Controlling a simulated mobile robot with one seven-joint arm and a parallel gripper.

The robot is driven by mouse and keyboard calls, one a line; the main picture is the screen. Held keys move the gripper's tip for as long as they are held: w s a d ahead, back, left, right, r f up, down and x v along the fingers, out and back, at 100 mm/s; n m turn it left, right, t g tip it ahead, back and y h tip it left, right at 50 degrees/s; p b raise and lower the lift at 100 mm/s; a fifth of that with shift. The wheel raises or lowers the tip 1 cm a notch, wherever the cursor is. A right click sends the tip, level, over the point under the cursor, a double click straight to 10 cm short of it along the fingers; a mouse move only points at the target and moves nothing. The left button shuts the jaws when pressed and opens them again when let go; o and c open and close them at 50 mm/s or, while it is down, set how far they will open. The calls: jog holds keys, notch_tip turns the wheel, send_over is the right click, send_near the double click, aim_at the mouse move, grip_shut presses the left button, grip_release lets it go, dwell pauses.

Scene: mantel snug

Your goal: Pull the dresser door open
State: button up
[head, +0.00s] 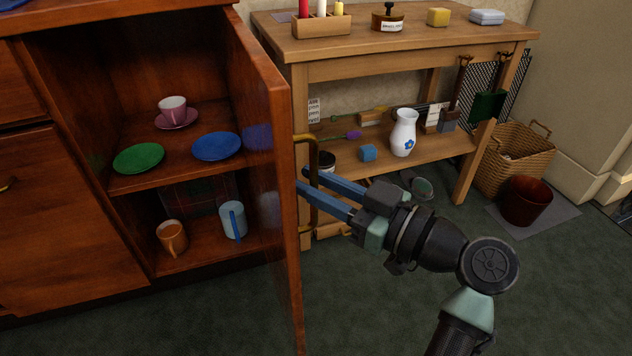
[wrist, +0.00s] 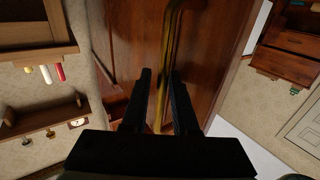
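The dresser door (head: 262,115) stands swung wide out from the dresser (head: 100,275), showing its inner face, with the compartment exposed. Its brass bar handle (head: 316,160) is on the outer face, at the right in the head view. My gripper (head: 303,190) reaches in from the right with its two blue fingers at the handle. In the wrist view the handle (wrist: 170,40) runs between the dark fingers (wrist: 161,75), with a gap showing beside it, so the gripper looks open around it. Contact with the door face (wrist: 140,35) cannot be made out.
Inside are a green plate (head: 138,158), a blue plate (head: 217,147), a pink cup (head: 173,109), an orange mug (head: 172,237) and a light blue mug (head: 233,220). A wooden table (head: 400,45) stands close behind the door. The carpet (head: 400,315) in front is clear.

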jog(key=shift+d, duration=0.1)
jog(key=p+v, duration=0.4)
jog(key=v, duration=0.9)
jog(key=shift+p, duration=0.4)
